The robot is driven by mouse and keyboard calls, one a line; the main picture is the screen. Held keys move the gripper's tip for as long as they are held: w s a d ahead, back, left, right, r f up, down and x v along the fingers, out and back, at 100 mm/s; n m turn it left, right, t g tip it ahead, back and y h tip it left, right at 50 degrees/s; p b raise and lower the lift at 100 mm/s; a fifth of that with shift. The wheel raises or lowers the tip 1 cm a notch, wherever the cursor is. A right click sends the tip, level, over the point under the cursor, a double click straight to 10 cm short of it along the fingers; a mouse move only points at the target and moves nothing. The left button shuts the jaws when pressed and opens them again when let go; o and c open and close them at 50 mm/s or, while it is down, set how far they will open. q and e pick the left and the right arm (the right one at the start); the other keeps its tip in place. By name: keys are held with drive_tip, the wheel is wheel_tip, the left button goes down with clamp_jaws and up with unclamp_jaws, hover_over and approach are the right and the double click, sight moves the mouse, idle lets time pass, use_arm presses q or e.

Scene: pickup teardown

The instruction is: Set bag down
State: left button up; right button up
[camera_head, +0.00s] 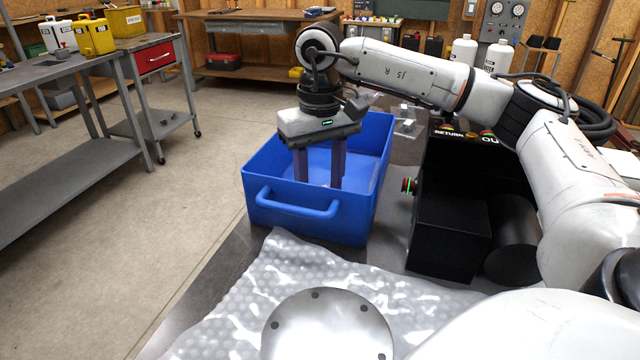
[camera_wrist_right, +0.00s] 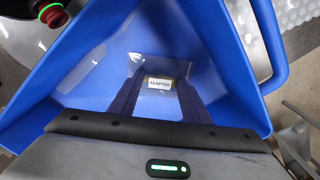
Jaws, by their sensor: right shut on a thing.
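A clear bag with a white label reading "ADAPTER" (camera_wrist_right: 159,83) is between the fingers of my right gripper, in the right wrist view. My right gripper (camera_head: 319,182) points down inside the blue bin (camera_head: 292,215), its fingers reaching below the bin's rim. It also shows in the right wrist view (camera_wrist_right: 160,92), shut on the bag. The bag's edges are faint against the bin floor, and I cannot tell whether it touches the floor. In the head view the bag is mostly hidden by the bin's front wall. My left gripper is not in view.
Bubble wrap (camera_head: 240,310) with a round metal plate (camera_head: 328,330) lies in front of the bin. A black box (camera_head: 450,225) marked "RETURN" stands to the right. A grey bench (camera_head: 70,165) and a red-drawer cart (camera_head: 155,57) stand left, across open floor.

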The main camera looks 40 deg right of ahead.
drive_tip(key=shift+f, duration=0.2)
drive_tip(key=o, duration=1.1)
drive_tip(key=shift+o, duration=0.2)
drive_tip(key=shift+r, duration=0.65)
use_arm(q)
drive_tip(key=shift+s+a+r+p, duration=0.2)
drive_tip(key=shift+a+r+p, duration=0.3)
drive_tip(key=shift+p, duration=0.55)
use_arm(e)
wheel_tip(320, 180, up, 11)
